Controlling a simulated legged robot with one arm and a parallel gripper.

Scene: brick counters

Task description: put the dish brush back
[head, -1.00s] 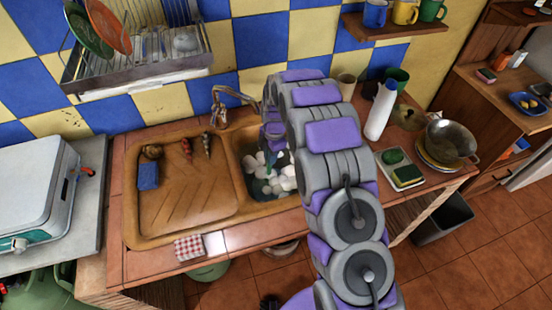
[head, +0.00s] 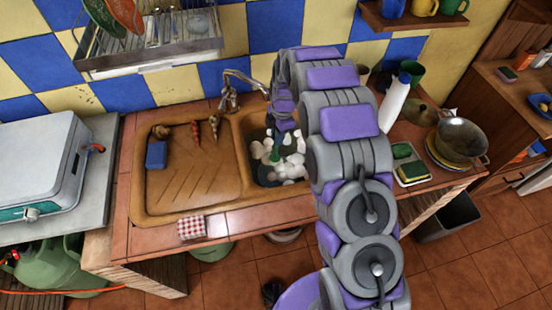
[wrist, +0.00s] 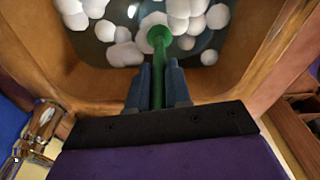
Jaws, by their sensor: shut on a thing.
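The dish brush shows as a green rod with a rounded end (wrist: 159,40) in the wrist view; its bristles cannot be made out. My gripper (wrist: 159,72) is shut on the green handle, a finger on each side. In the head view my gripper (head: 283,124) hangs over the sink basin, with a bit of green below it. The brush's end is over or among white foamy clumps in the basin (head: 248,150); contact cannot be told. My arm hides part of the counter behind it.
A chrome tap (head: 232,92) stands close behind the basin. A white bottle (head: 394,103), a green cup (head: 411,72), a sponge tray (head: 420,174) and a pan (head: 461,137) stand to the right. The drainboard (head: 185,185) is mostly clear; a dish rack (head: 150,50) hangs above it.

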